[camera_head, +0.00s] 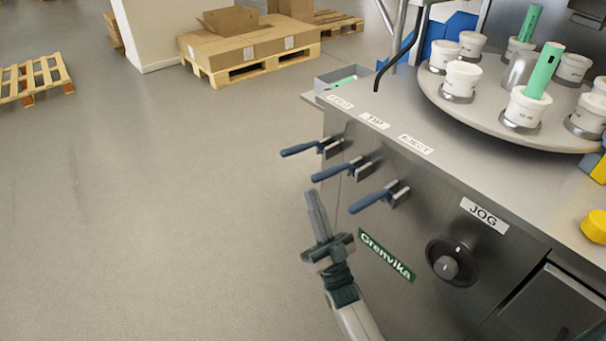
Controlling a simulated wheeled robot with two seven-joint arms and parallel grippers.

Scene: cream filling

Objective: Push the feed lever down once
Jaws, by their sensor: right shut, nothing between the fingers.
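Three blue-handled levers stick out from the side of the steel machine (425,215), each in a metal bracket. The far-left lever (300,149) is below a small label (340,102) that seems to read FEED, though it is blurred. The middle lever (333,172) is below a label like TIP, and the near lever (368,201) is below one reading EJECT. All three handles point left, at similar slants. My right gripper (314,198) is shut and empty, its fingers pointing up. In the picture it is just below the middle lever and left of the near one. My left gripper is out of view.
A round turntable (440,98) with white cups and green tubes sits on the machine top. A JOG knob (452,263) and a yellow button (594,227) are at the right. The floor (150,200) left of the machine is clear; pallets and boxes (250,50) stand far back.

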